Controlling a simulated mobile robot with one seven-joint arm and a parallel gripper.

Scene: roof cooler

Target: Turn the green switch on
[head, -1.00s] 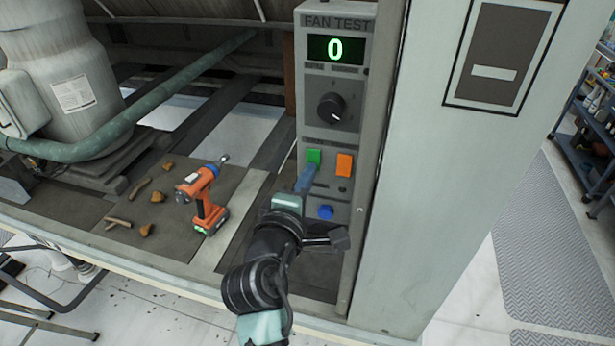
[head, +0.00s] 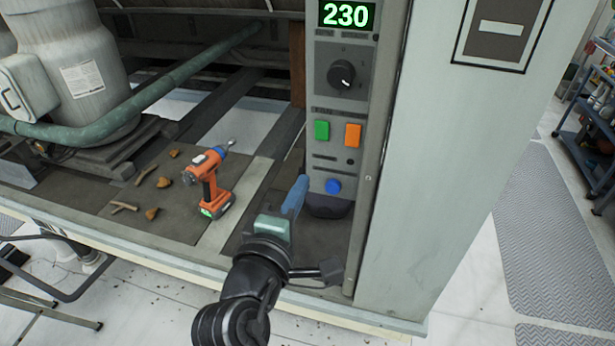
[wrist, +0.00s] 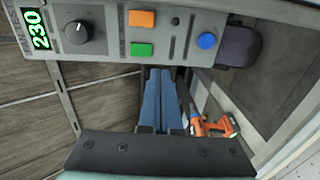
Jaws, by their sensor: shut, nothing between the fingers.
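The green switch (head: 321,130) is on the grey fan test panel (head: 318,165), left of an orange switch (head: 352,135). It also shows in the wrist view (wrist: 141,49). The display (head: 346,15) above reads 230 in green. My gripper (head: 302,180) is shut and empty, with blue fingers side by side. It is below and in front of the green switch, apart from it. In the wrist view the fingers (wrist: 158,75) point toward the panel's edge near the green switch.
A black dial (head: 341,74) is above the switches and a blue button (head: 333,186) below. An orange drill (head: 208,180) stands on the deck left of my gripper, with several brown scraps (head: 152,213) beyond. A pale wall (head: 420,170) stands right of the panel.

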